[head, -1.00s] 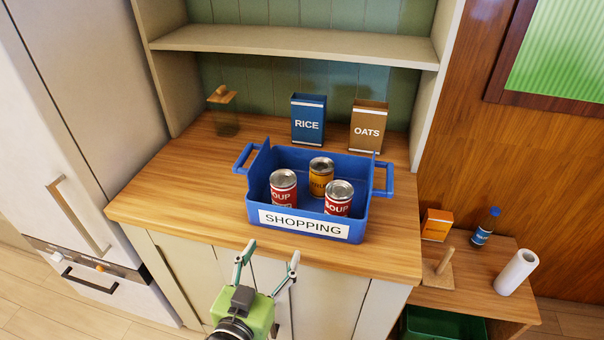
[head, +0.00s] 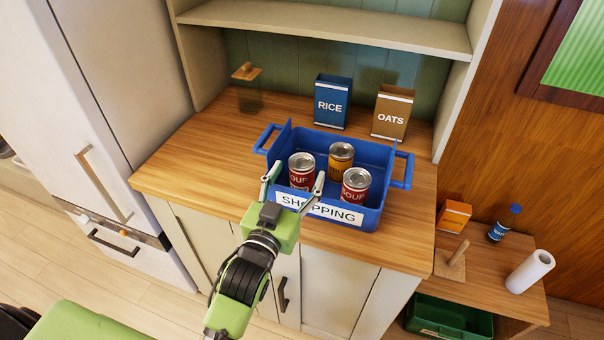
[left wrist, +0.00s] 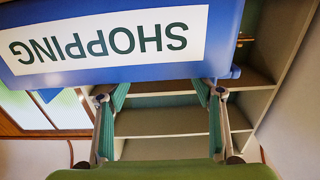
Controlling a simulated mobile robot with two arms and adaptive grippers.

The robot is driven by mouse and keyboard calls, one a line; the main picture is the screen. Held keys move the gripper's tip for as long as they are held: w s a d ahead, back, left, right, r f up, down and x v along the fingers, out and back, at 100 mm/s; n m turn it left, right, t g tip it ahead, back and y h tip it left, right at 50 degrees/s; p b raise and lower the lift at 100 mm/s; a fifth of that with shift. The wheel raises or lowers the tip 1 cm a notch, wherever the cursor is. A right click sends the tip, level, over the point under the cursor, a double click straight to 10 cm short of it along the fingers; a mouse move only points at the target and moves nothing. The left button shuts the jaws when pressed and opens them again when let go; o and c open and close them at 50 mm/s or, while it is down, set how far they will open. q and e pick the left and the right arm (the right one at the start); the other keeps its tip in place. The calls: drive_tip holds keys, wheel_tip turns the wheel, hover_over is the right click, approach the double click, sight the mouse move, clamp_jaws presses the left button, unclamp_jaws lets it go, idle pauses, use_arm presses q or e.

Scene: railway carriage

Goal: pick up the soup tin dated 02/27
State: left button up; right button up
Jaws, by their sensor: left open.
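Two red soup tins stand upright in the blue shopping crate (head: 375,218) on the wooden counter. One soup tin (head: 301,172) is at the left of the crate, the other soup tin (head: 355,186) at the right front. A yellow-orange tin (head: 340,159) stands behind and between them. I cannot read any date on the tins. My left gripper (head: 295,181) is open and empty, its fingers at the crate's front wall by the left soup tin. In the left wrist view the crate's front label (left wrist: 105,40) shows upside down beyond the fingers; no tin shows there. My right gripper is not in view.
A rice box (head: 331,102), an oats box (head: 391,112) and a jar with a wooden lid (head: 248,88) stand behind the crate, under a shelf (head: 320,27). The counter (head: 200,155) is clear to the left. A lower side table (head: 490,275) holds several items.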

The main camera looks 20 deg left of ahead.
sight(306, 154)
use_arm(q)
drive_tip(key=w, duration=0.2)
drive_tip(key=w+p, duration=0.1)
drive_tip(key=w, duration=0.1)
drive_tip(key=shift+w+a, duration=0.2)
drive_tip(key=shift+w, duration=0.1)
drive_tip(key=shift+w+f, duration=0.1)
drive_tip(key=shift+w, duration=0.2)
drive_tip(key=shift+s, duration=0.1)
drive_tip(key=shift+c, duration=0.4)
drive_tip(key=c, duration=1.4)
